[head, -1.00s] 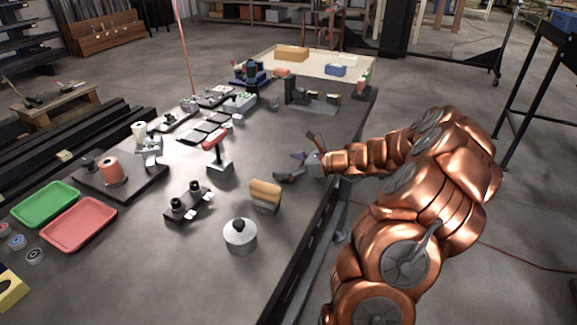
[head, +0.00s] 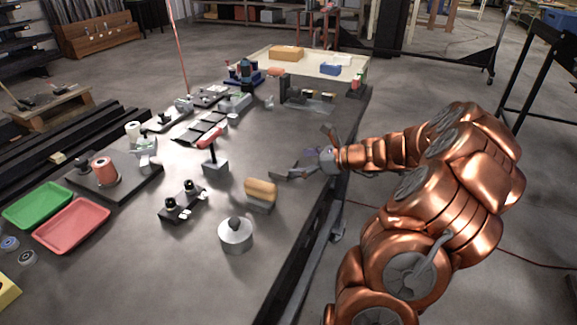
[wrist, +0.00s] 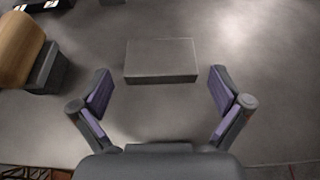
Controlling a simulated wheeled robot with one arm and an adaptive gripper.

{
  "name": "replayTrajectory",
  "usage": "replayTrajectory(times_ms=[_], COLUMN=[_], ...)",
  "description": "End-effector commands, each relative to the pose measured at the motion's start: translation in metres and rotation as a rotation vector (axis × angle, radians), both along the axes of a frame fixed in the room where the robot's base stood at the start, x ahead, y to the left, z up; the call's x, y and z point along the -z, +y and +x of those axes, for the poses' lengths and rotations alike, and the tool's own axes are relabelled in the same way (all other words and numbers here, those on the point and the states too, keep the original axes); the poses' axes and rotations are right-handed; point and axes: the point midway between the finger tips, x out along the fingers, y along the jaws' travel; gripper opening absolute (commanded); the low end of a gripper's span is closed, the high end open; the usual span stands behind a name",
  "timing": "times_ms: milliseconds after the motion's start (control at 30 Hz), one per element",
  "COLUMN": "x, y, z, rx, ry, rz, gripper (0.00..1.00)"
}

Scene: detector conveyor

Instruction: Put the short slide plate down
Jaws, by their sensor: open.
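The short slide plate (wrist: 160,62), a flat grey rectangular block, appears to lie flat on the dark table in the wrist view. My gripper (wrist: 160,84) is open, its purple-padded fingers spread on either side of the plate's near end, with a clear gap to each side. The plate lies mostly ahead of the fingertips. In the head view my gripper (head: 304,164) is low over the table's right edge, and the plate is hard to tell from the grey fingers there.
A brush-like block with a tan top (head: 261,188) stands close to the left of my gripper. A grey round weight (head: 235,236) stands nearer the front. Table around the plate is bare.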

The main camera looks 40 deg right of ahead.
Motion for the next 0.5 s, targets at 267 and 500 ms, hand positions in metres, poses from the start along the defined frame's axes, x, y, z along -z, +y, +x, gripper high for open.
replayTrajectory(times_ms=[267, 500], x=[-0.015, -0.023], y=[-0.023, -0.031], z=[-0.036, -0.051], rx=[0.004, 0.001], ry=[0.001, 0.001], rz=[-0.002, -0.001], gripper=[1.00, 1.00])
